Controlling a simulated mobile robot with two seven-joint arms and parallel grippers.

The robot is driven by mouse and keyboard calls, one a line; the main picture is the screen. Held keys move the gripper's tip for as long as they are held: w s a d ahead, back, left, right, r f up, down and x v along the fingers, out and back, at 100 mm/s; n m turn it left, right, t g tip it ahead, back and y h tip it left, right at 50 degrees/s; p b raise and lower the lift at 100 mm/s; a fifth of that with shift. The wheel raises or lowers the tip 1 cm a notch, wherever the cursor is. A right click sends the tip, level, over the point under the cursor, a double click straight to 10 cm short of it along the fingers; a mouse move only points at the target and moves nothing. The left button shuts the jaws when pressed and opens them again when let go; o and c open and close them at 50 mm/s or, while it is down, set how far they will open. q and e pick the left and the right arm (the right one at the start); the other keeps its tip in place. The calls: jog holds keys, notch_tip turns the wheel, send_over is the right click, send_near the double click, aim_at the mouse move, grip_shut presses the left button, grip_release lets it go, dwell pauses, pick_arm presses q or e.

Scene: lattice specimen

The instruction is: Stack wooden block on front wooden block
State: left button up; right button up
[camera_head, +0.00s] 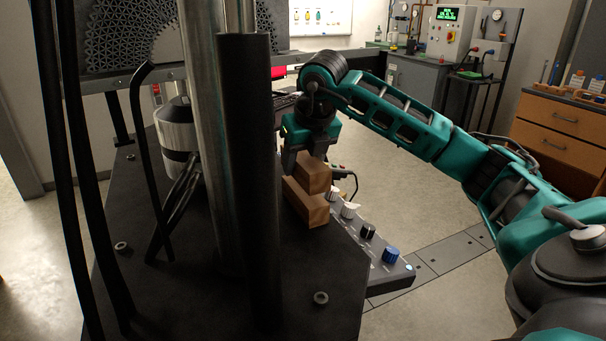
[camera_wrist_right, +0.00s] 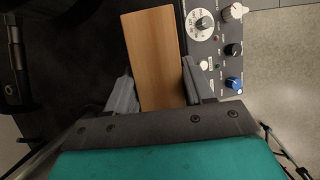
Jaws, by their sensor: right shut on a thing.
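Two wooden blocks show in the head view near the middle, one above the other. The upper wooden block (camera_head: 314,174) is between the fingers of my right gripper (camera_head: 303,160), which is shut on it. The lower, front wooden block (camera_head: 306,207) lies on the dark table under it. The upper block appears to sit on or just over the lower one; I cannot tell if they touch. In the right wrist view, the held block (camera_wrist_right: 154,55) fills the space between the grey fingers and hides what is beneath. My left gripper is not in view.
A control panel with several knobs (camera_head: 367,231) stands close to the right of the blocks; it also shows in the wrist view (camera_wrist_right: 215,50). A metal column (camera_head: 205,130) and a dark post (camera_head: 250,190) rise to the left. The dark table (camera_head: 200,310) is mostly bare in front.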

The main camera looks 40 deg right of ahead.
jog(key=shift+f, duration=1.4)
jog(key=shift+f, duration=0.15)
jog(key=o, duration=1.1)
jog(key=p+v, duration=0.1)
jog(key=v, duration=1.1)
jog(key=shift+w+r, duration=0.1)
jog(key=shift+r, duration=0.15)
